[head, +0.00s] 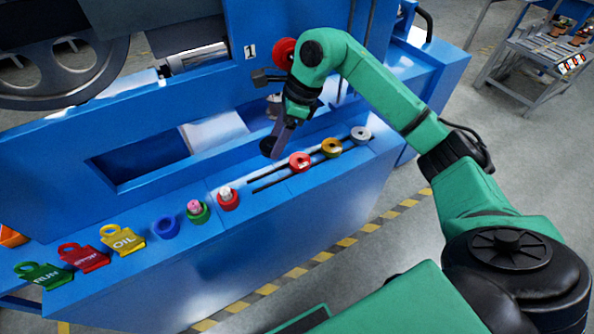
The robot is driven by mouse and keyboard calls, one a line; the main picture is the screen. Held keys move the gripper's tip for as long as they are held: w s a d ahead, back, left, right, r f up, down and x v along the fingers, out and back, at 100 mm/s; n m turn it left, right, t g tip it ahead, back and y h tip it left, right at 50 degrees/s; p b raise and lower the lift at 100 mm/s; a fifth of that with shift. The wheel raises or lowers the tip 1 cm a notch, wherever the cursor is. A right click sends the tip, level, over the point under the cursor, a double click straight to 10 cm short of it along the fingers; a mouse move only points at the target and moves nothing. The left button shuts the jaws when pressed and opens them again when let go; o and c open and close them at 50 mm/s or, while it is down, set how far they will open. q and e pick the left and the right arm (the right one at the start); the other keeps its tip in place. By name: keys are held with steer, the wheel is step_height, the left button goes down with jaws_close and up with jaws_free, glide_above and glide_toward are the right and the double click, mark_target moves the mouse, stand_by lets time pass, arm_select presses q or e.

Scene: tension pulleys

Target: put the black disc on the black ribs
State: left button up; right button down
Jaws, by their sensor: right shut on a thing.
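The black disc (268,146) is in my right gripper (278,140), which is shut on it. The gripper points down and holds the disc just behind the left part of the black ribs (268,184). The ribs are two thin parallel dark strips on the blue ledge. A red disc (300,162), a yellow disc (331,147) and a grey disc (360,134) sit along them, right of the black disc. I cannot tell how far the black disc is above the ledge. My left gripper is not in view.
Left of the ribs stand a red ring (228,199), a green ring (198,212) and a blue ring (166,227). Yellow, red and green tags lie farther left, the yellow OIL tag (122,239) nearest. A rectangular opening (140,164) is behind.

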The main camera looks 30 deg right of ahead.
steer(key=shift+w+a+f+m, duration=0.1)
steer(key=shift+w+f+m, duration=0.25)
steer(key=shift+f, duration=0.2)
steer(key=f, duration=0.4)
steer(key=shift+s+d+f, duration=0.25)
steer(key=shift+s+f, duration=0.05)
steer(key=shift+f, duration=0.05)
step_height(320, 180, down, 4)
steer(key=shift+f, duration=0.45)
steer(key=shift+c, duration=0.4)
jaws_free()
steer(key=shift+r, duration=0.1)
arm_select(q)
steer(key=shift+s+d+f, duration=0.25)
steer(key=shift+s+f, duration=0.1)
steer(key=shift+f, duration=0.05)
